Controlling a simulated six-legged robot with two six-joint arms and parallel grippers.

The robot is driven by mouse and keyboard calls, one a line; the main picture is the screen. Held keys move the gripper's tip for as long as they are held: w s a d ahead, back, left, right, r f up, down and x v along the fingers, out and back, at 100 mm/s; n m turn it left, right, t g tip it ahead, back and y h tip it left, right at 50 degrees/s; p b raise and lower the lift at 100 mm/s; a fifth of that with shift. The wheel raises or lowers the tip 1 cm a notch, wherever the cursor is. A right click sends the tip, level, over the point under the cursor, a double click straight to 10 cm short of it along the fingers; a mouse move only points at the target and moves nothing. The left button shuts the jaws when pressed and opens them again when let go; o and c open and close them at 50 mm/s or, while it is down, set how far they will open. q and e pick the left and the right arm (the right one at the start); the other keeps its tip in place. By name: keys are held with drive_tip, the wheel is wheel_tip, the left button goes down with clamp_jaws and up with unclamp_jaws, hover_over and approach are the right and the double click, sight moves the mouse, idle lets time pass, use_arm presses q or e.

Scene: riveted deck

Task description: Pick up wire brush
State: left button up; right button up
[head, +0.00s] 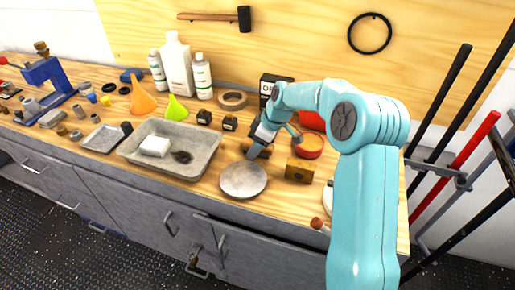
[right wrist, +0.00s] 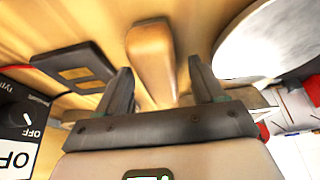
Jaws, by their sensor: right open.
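My right gripper (head: 254,148) is low over the wooden bench top, behind the round metal plate. In the right wrist view its two dark fingers (right wrist: 168,88) stand apart, open. A tan wooden piece (right wrist: 152,58) with rounded edges, which looks like the wire brush's handle, lies between and beyond the fingertips, with clear gaps on both sides. Its bristles cannot be made out. In the head view only a small brown part of it (head: 265,151) shows beside the gripper; the rest is hidden. My left gripper is not in view.
The round metal plate (head: 243,180) is in front of the gripper, a brass-coloured block (head: 299,170) to its right, an orange-topped tin (head: 308,146) behind that block. A grey tray (head: 139,162) with a white block stands left. A black OFF box (right wrist: 22,125) is close by in the wrist view.

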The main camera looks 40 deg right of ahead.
drive_tip(key=shift+f, duration=0.1)
idle(0.3)
drive_tip(key=c, duration=1.1)
drive_tip(key=shift+r+p, duration=0.5)
wheel_tip(320, 180, up, 20)
drive_tip(key=p, duration=0.1)
drive_tip(key=shift+f, duration=0.25)
